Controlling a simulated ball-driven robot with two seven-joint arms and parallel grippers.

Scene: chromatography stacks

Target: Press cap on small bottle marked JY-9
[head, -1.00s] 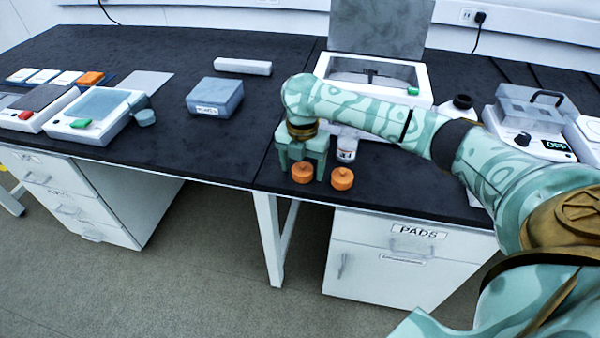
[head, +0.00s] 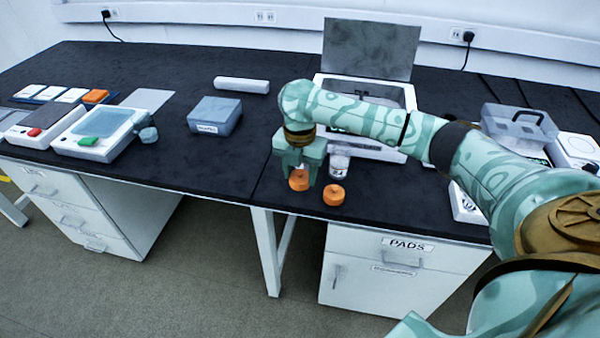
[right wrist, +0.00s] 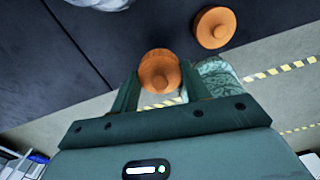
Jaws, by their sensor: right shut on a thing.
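My right gripper (head: 300,177) is shut on an orange cap (head: 299,180), near the front edge of the dark bench. The cap also shows between the fingers in the right wrist view (right wrist: 160,72). A second orange cap (head: 334,195) sits on the bench just right of it, apart from the gripper; it shows at upper right in the wrist view (right wrist: 214,28). A small clear bottle (head: 339,161) with a white label stands upright behind the caps, right of my gripper. My left gripper is out of view.
A white instrument (head: 410,97) with a raised grey lid stands behind my right arm. A blue-grey box (head: 215,115) is to the left. Bench between box and gripper is clear.

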